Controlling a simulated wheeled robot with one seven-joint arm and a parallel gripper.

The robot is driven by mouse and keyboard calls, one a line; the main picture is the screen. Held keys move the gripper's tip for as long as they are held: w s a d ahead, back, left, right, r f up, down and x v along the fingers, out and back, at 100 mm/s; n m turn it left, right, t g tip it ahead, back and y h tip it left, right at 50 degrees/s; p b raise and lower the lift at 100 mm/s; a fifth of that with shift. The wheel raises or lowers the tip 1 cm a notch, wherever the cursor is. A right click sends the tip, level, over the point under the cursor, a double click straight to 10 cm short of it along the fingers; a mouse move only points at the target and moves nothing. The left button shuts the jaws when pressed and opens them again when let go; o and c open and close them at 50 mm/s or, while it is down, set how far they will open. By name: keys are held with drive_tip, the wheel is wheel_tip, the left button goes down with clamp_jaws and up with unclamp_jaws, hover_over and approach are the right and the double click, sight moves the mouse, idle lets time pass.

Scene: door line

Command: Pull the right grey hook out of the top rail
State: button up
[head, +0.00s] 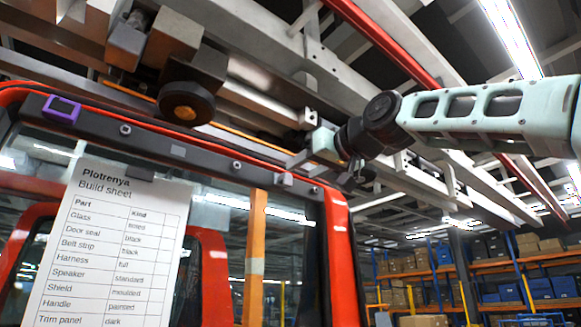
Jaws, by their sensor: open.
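The dark top rail (207,153) of the red door frame runs across the view, sloping down to the right. A small grey block that looks like the right grey hook (285,179) sits on the rail near its right end. Another small grey piece (178,151) sits on the rail further left. My gripper (299,163) comes in from the right, just above and beside the right hook. It is open and holds nothing that I can see. The fingers are small in view, and I cannot tell whether they touch the hook.
A purple square clip (62,109) sits at the rail's left end. A build sheet (105,245) hangs below the rail at the left. A dark round overhead part (185,103) hangs above the rail. Shelves with boxes (490,270) stand far back at the right.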

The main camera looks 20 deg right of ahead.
sight(289, 177)
drive_tip(key=p+x, duration=0.3)
drive_tip(key=x, duration=0.3)
drive_tip(key=shift+w, duration=0.2)
clamp_jaws()
drive_tip(key=shift+s, duration=0.1)
idle(1.8)
drive_tip(key=shift+s+d, duration=0.1)
drive_tip(key=shift+s, duration=0.1)
drive_tip(key=shift+s+d+b, duration=0.1)
drive_tip(key=shift+s+b, duration=0.15)
drive_tip(key=shift+b, duration=0.1)
